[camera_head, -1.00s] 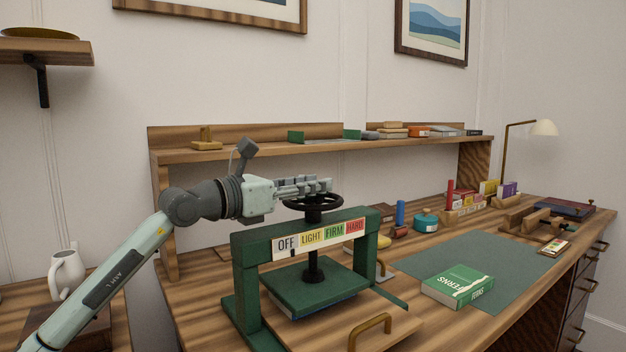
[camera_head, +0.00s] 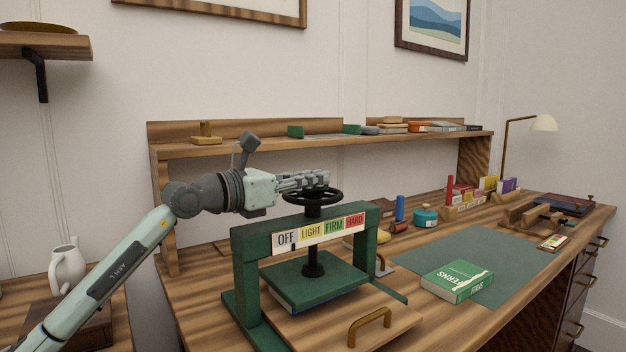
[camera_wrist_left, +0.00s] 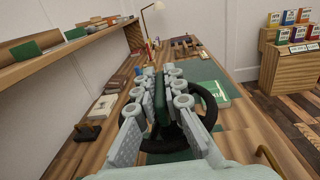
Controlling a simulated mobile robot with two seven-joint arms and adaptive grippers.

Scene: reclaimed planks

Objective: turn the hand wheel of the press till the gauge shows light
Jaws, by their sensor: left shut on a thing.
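The green press (camera_head: 246,262) stands on the desk, its dark hand wheel (camera_head: 330,194) on top of the screw. The green press plate (camera_head: 318,285) is below the beam. My left gripper (camera_head: 318,180) reaches in from the left and is shut on the wheel. In the left wrist view the wheel's dark rim (camera_wrist_left: 209,106) shows beside and beneath the fingers, which hide part of it. My right gripper is not in view.
A green book (camera_head: 457,281) lies on the green mat (camera_head: 420,258) right of the press. A brass handle (camera_head: 369,322) is in front of the press. A blue upright object (camera_head: 400,208) and a teal tin (camera_head: 426,217) stand behind. A shelf (camera_head: 330,143) runs along the back.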

